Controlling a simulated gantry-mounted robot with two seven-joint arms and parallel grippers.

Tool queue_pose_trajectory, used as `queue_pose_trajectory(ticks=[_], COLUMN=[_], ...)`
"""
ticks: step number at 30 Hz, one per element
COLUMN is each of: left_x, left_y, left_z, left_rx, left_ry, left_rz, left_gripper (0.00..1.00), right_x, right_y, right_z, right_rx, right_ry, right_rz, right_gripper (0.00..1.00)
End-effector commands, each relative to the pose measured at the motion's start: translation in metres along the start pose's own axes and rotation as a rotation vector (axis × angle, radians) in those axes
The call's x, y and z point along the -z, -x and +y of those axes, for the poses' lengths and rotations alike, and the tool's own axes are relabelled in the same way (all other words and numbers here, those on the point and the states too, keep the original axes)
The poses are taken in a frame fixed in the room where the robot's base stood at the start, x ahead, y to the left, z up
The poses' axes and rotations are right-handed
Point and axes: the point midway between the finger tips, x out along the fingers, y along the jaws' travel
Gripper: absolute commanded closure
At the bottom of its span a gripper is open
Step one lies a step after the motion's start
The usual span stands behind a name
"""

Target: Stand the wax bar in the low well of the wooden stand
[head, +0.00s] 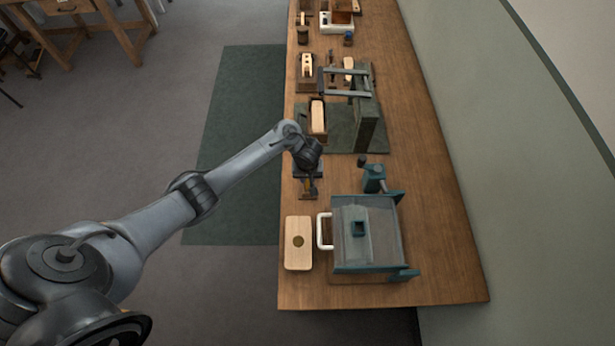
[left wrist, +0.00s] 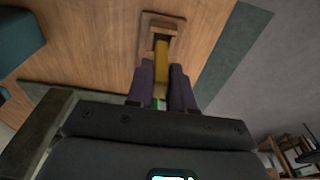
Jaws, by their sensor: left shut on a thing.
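My left gripper (head: 310,182) is shut on the yellow wax bar (left wrist: 161,64), which also shows as a small yellow patch in the head view (head: 313,188). In the left wrist view the bar lies between the two dark fingers (left wrist: 161,88) and reaches out past their tips. Its far end meets the small brown wooden stand (left wrist: 176,20) in the picture. I cannot tell whether that end is inside the well or just above it. In the head view my gripper covers most of the stand. My right gripper is not in view.
A pale board with a round hole (head: 298,258) and a large green-grey machine (head: 368,232) with a white handle (head: 323,231) stand nearer. A teal clamp (head: 374,178) is to the right. A green-framed fixture (head: 368,125) stands farther along the bench (head: 440,235).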

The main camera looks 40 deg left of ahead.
Motion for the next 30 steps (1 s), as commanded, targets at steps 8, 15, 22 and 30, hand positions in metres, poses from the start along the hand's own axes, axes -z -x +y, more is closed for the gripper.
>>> queue_pose_trajectory(ticks=[8, 15, 22, 30], left_x=[-0.001, -0.002, -0.003, -0.004], left_y=[-0.005, -0.012, -0.019, -0.027], left_z=[0.0, 0.0, 0.0, 0.0], left_rx=[0.0, 0.0, 0.0, 0.001], left_ry=[0.0, 0.0, -0.001, -0.001], left_rz=[-0.001, 0.0, 0.0, 0.0], left_gripper=[1.0, 1.0, 1.0, 1.0], right_x=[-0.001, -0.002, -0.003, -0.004], right_y=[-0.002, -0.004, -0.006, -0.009], right_z=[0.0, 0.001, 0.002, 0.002], right_rx=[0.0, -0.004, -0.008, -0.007], right_ry=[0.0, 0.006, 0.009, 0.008], right_rz=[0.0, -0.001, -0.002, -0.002], right_gripper=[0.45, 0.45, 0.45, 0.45])
